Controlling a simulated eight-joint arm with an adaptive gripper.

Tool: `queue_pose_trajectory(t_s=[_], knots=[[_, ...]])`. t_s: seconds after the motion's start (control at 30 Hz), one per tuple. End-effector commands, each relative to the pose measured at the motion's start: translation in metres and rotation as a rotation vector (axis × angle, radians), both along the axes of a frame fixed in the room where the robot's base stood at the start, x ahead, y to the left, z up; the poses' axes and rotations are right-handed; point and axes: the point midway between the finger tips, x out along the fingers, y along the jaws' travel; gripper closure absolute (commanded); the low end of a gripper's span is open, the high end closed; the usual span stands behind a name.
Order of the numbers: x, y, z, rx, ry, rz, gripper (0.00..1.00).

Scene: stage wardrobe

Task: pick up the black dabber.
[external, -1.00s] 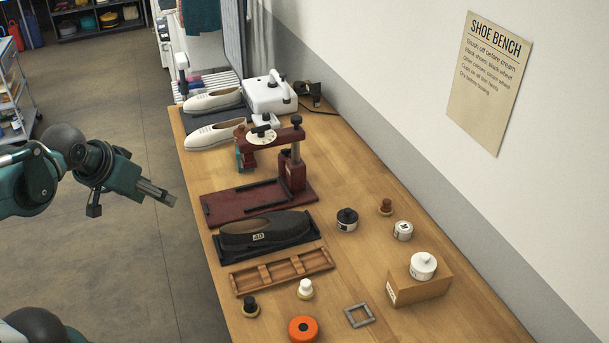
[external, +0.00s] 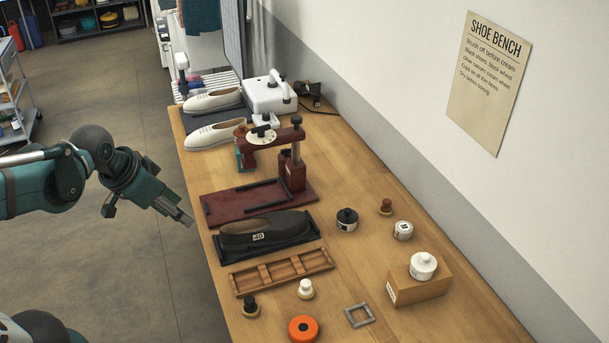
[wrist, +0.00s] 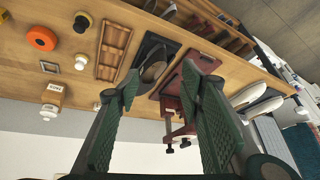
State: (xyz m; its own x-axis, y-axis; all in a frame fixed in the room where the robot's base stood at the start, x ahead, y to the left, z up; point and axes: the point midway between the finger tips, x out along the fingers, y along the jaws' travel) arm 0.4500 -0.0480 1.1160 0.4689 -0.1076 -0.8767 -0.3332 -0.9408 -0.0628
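The black dabber (external: 250,306) stands upright at the near left edge of the bench, a black knob on a round wooden base. A small dark shape at the top of the wrist view (wrist: 57,17) appears to be it. A white dabber (external: 306,289) stands to its right. My gripper (external: 188,220) is off the bench's left side, up and left of the dabber and apart from it. In the wrist view its two green fingers are spread, with nothing held between them.
A red press (external: 291,172) stands tall farther back.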

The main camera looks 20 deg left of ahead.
Motion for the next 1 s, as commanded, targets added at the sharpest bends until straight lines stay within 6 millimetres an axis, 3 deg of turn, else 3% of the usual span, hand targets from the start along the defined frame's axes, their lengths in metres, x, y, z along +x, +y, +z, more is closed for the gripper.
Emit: queue_pose_trajectory(t_s=[0.43,1.0], knots=[[0.004,-0.062,-0.054,0.056,0.091,-0.435,0.62],[-0.011,-0.139,-0.120,0.066,0.130,-1.020,0.62]])
